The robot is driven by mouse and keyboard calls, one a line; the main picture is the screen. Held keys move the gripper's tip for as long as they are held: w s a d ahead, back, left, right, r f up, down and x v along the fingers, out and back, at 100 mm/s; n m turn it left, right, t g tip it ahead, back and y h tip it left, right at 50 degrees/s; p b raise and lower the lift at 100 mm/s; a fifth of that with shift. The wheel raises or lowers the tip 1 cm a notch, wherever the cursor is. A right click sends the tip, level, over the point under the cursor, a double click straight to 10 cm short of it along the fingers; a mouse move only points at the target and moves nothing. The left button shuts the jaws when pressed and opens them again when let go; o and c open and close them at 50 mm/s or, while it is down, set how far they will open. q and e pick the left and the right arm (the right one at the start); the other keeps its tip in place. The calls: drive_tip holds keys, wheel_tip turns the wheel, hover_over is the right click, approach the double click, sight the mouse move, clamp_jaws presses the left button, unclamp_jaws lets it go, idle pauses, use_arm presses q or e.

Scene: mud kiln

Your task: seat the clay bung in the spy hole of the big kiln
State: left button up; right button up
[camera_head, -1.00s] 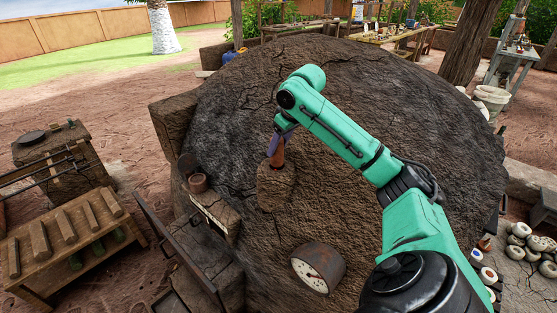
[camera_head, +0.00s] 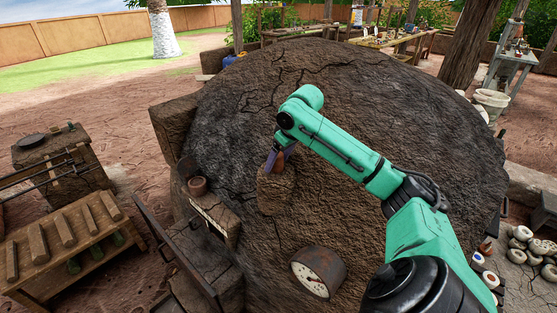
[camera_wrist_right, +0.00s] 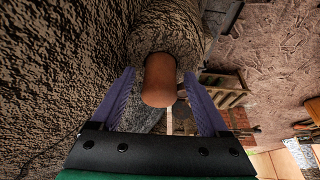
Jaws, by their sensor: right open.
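The clay bung (camera_head: 281,161) is a reddish-brown plug at the rough mud spy-hole stub (camera_head: 275,190) on the big kiln (camera_head: 400,140). In the right wrist view the bung (camera_wrist_right: 160,80) shows its rounded outer end standing out from the stub (camera_wrist_right: 168,32); how deep it sits is hidden. My right gripper (camera_head: 274,158) is at the bung in the head view, partly covering it. In the wrist view its purple fingers (camera_wrist_right: 160,92) are open, one on each side of the bung, with gaps showing. My left gripper is not in view.
A round dial gauge (camera_head: 317,272) projects from the kiln below the stub. A wooden rack (camera_head: 75,235) stands further left. Several pale round pieces (camera_head: 530,245) lie at right.

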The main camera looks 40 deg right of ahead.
drive_tip(key=v, duration=1.2)
